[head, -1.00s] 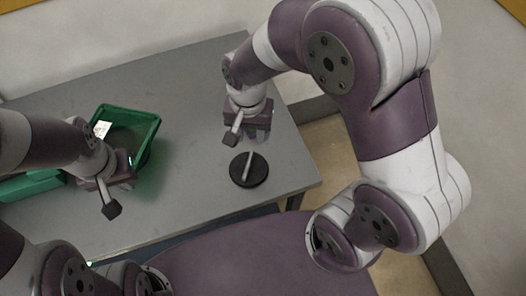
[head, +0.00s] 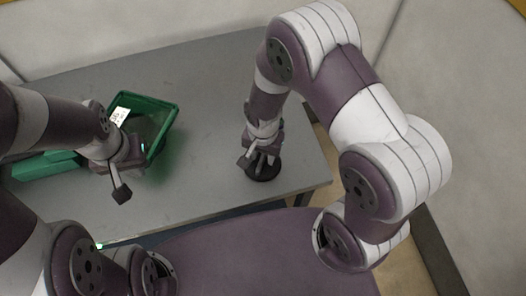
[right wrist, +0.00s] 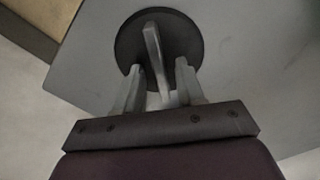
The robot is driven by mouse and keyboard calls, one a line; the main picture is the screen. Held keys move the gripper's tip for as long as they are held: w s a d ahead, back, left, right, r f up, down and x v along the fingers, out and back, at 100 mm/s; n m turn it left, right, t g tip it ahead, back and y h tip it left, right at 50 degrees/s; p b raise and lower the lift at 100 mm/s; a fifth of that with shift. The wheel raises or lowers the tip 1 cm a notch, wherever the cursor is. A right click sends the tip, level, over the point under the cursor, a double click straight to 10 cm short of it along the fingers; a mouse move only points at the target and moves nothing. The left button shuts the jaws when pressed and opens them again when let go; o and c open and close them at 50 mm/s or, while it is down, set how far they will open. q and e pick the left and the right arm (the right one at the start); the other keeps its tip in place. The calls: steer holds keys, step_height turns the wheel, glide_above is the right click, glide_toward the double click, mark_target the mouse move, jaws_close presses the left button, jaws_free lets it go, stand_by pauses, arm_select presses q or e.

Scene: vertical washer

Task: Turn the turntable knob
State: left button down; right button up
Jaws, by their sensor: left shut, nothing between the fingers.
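The turntable knob is a round black disc (right wrist: 128,48) with a raised light-grey bar handle (right wrist: 155,50) across its top. In the head view the disc (head: 265,177) lies on the table near its right end, partly hidden by my right gripper (head: 263,162). In the right wrist view my right gripper (right wrist: 160,80) is open, with one finger on each side of the near part of the bar. Gaps show beside the bar; contact cannot be told. My left gripper (head: 128,166) is shut and empty, above the table's left part; its fingertips are mostly hidden.
A grey table (head: 205,110) carries a green crate (head: 172,118) with a white label, behind my left gripper. Another green container (head: 40,167) lies at the left. The table between crate and knob is clear. The table's right edge is close to the disc.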

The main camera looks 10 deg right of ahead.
jaws_close()
steer(key=n+p, duration=0.1)
steer(key=n, duration=0.3)
steer(key=shift+w+a, duration=0.1)
steer(key=n, duration=0.4)
steer(key=shift+a+p, duration=0.2)
steer(key=shift+p, duration=0.15)
steer(key=n, duration=0.5)
steer(key=shift+a+p, duration=0.15)
steer(key=shift+p, duration=0.15)
steer(key=shift+s+a+n, duration=0.1)
steer(key=shift+s+n, duration=0.1)
steer(key=shift+n, duration=2)
steer(key=shift+p, duration=0.3)
